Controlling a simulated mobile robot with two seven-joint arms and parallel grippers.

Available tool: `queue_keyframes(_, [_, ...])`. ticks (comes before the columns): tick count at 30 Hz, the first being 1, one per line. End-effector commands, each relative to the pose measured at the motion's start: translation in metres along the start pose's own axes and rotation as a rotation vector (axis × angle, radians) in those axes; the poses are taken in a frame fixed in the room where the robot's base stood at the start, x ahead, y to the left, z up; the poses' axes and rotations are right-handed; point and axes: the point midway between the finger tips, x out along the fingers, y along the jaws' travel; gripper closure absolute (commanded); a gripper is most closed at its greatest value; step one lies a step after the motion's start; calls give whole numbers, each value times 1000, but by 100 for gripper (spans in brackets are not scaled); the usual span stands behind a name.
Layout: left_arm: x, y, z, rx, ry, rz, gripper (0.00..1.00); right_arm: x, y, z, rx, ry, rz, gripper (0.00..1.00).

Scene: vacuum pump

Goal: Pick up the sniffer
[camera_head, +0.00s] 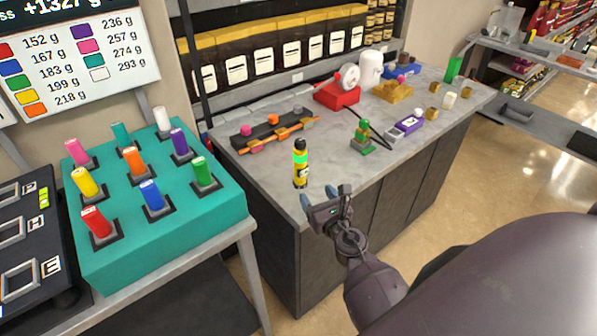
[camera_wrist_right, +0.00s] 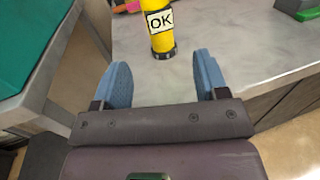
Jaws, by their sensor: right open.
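The sniffer appears to be the yellow and black upright cylinder with a green band (camera_head: 300,162) near the front edge of the grey counter. In the right wrist view its lower yellow part with an "OK" label (camera_wrist_right: 160,22) and dark base stands just beyond the fingers, roughly between their lines; its top is cut off. My right gripper (camera_head: 322,195) is open and empty at the counter's front edge, close to the cylinder and apart from it. Its two blue fingers (camera_wrist_right: 160,75) are spread wide. My left gripper is not in view.
A teal block with coloured pegs (camera_head: 150,235) stands on a table at left. On the counter (camera_head: 265,180) are a dark rack with orange parts (camera_head: 275,132) behind the cylinder, a green-based fitting (camera_head: 362,140), a purple device (camera_head: 407,125) and a red pump-like unit (camera_head: 338,93).

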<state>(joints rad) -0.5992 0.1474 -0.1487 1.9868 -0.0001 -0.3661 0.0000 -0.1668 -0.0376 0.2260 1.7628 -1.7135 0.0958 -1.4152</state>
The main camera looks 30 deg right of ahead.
Motion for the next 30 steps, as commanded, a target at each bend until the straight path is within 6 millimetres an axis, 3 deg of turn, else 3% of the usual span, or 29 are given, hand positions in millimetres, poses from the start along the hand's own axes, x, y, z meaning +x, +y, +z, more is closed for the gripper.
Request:
queue_keyframes(10, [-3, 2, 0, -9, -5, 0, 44, 42, 1, 1, -7, -2, 1, 33])
queue_keyframes(20, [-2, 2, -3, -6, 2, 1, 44, 62, 1, 3, -5, -2, 0, 33])
queue_keyframes(30, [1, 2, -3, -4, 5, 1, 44, 102, 1, 5, -5, -1, 0, 33])
